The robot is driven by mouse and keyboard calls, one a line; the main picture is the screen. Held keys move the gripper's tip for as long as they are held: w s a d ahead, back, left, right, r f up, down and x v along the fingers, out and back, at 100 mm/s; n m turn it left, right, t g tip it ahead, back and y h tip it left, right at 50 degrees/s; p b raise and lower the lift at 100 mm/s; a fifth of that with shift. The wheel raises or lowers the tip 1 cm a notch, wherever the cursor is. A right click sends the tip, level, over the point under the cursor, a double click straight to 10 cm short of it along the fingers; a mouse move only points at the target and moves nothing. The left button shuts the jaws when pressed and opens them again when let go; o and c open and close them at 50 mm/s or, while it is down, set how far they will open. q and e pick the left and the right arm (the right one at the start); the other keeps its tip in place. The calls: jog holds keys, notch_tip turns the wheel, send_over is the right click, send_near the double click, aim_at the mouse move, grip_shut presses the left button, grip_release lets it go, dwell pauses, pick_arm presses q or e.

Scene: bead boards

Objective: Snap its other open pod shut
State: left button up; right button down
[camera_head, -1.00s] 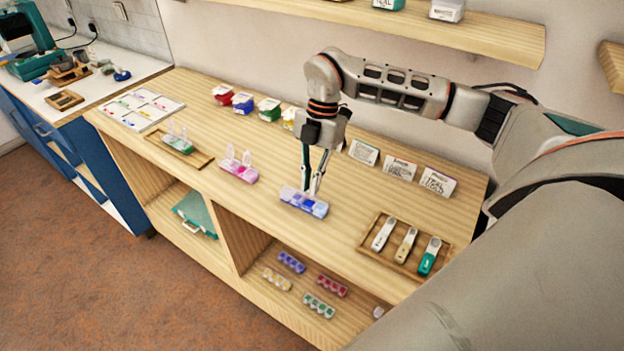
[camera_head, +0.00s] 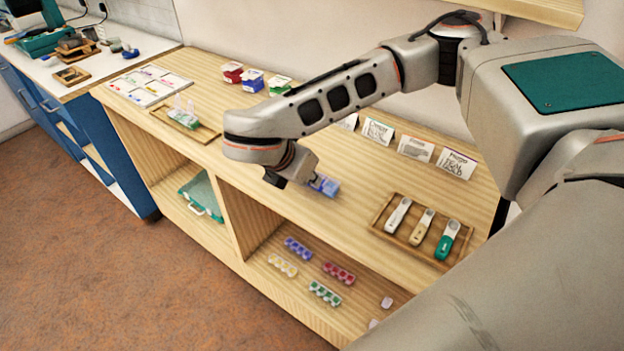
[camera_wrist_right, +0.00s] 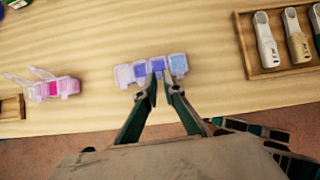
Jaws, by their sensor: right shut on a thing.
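A blue row of pods (camera_wrist_right: 178,66) lies on the wooden bench in the right wrist view. Its leftmost pod looks pale and the others blue; the lids are too small to tell. My right gripper (camera_wrist_right: 160,80) is shut on this blue pod row, its fingertips over the middle pods. In the head view the forearm and wrist hide most of the row; only its right end (camera_head: 325,185) shows. A pink pod row (camera_wrist_right: 58,88) with two lids standing up is left of it. My left gripper is not in view.
A wooden tray (camera_head: 380,217) with three handled tools lies to the right. A green pod row (camera_head: 184,119) with raised lids sits on a small tray at left. Cards and coloured boxes (camera_head: 252,81) stand along the back. Several pod rows lie on the lower shelf.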

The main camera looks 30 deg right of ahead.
jog(key=shift+s+a+f+t+h+b, duration=0.1)
jog(key=shift+a+f+t+h+b, duration=0.25)
jog(key=shift+h+b, duration=0.55)
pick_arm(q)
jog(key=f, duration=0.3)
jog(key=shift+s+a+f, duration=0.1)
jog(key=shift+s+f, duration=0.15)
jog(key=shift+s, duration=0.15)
pick_arm(e)
jog(key=shift+f, duration=0.15)
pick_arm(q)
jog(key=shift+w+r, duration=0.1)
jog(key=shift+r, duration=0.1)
pick_arm(e)
jog(key=shift+d, duration=0.1)
jog(key=c, duration=2.1)
grip_release()
jog(key=shift+c, duration=0.2)
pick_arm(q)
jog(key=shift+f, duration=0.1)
pick_arm(e)
jog(key=v, duration=0.8)
jog(key=shift+s, duration=0.1)
